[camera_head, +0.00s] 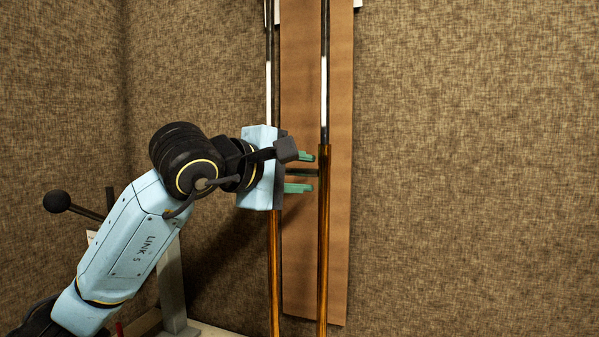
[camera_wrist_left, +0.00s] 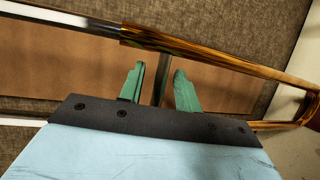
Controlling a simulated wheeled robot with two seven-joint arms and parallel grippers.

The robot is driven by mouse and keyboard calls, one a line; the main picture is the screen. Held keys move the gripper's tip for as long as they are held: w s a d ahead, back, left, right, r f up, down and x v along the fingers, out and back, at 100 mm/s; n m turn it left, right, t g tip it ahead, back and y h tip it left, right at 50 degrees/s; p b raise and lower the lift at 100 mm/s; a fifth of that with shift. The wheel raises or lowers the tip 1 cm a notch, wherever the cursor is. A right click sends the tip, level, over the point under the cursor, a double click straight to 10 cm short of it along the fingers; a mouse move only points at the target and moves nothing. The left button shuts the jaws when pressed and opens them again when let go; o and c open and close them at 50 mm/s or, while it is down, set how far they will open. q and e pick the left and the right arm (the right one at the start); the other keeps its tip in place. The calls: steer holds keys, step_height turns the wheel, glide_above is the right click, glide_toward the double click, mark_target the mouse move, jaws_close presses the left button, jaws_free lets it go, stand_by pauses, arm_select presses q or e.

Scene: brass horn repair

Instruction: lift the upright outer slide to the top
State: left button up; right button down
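The outer slide (camera_head: 323,240) is a pair of upright brass tubes; it also shows in the left wrist view (camera_wrist_left: 225,59). Bright inner tubes (camera_head: 324,70) run up from it and out of the top of the picture. A dark crossbar (camera_wrist_left: 163,80) reaches from the slide's right tube towards my gripper. My left gripper (camera_head: 311,172) is at the crossbar, with one green finger above it and one below. The fingers are open, with gaps on both sides of the bar in the left wrist view. The gripper hides part of the left tube. My right gripper is not in view.
A tall brown board (camera_head: 318,230) stands behind the tubes, against a woven brown wall (camera_head: 470,150). A grey post (camera_head: 172,285) and a black ball-ended lever (camera_head: 57,201) are at the lower left. The space right of the board is clear.

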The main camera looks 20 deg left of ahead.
arm_select(q)
jaws_close()
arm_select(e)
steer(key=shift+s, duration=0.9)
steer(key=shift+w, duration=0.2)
